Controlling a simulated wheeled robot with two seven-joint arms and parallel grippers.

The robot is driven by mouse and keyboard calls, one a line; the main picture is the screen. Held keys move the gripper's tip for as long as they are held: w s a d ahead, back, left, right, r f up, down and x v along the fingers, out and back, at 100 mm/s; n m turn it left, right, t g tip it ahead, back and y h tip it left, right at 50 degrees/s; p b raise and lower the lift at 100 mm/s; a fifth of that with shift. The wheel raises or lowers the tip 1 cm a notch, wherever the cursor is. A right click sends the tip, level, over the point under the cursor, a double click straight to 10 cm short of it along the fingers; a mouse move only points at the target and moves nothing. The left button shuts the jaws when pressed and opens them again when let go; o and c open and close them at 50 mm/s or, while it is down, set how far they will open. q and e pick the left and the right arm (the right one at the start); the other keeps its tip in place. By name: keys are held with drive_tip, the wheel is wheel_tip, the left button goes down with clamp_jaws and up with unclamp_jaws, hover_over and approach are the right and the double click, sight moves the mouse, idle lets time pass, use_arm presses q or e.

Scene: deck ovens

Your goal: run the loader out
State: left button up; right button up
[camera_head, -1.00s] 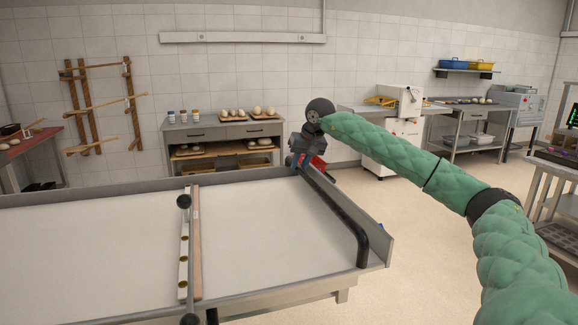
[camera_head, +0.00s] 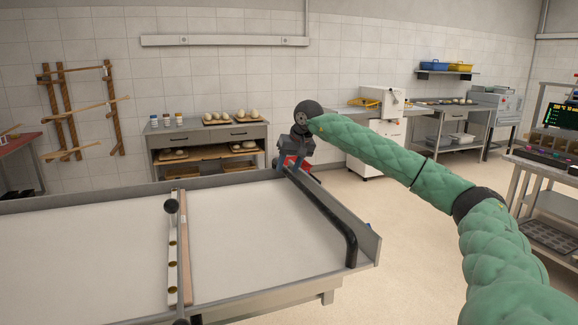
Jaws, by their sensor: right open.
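The loader (camera_head: 250,235) is a long, pale, flat bed with grey metal side walls, filling the lower left of the head view. A black bar handle (camera_head: 325,213) runs along its right end. A crossbar with a wooden strip (camera_head: 184,250) and black knobs lies across the bed. My right gripper (camera_head: 287,167) is at the far end of the black handle, pointing down, with its fingers apart on either side of the bar. The gripper's body partly hides that end, so contact is unclear. My left gripper is out of view.
A grey workbench (camera_head: 205,135) with dough balls on boards stands behind the loader. A white machine (camera_head: 375,130) and a metal table (camera_head: 452,115) are at the back right. A rack with a control panel (camera_head: 550,150) stands at the right. Open floor lies right of the loader.

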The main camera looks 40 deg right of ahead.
drive_tip(key=shift+s+r, duration=0.2)
drive_tip(key=shift+r, duration=0.25)
use_arm(q)
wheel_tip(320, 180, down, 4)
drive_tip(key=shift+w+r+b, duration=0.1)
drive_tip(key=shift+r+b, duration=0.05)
drive_tip(key=shift+b, duration=0.3)
use_arm(e)
drive_tip(key=v, duration=0.7)
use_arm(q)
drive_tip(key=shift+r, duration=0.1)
use_arm(e)
drive_tip(key=shift+f, duration=0.1)
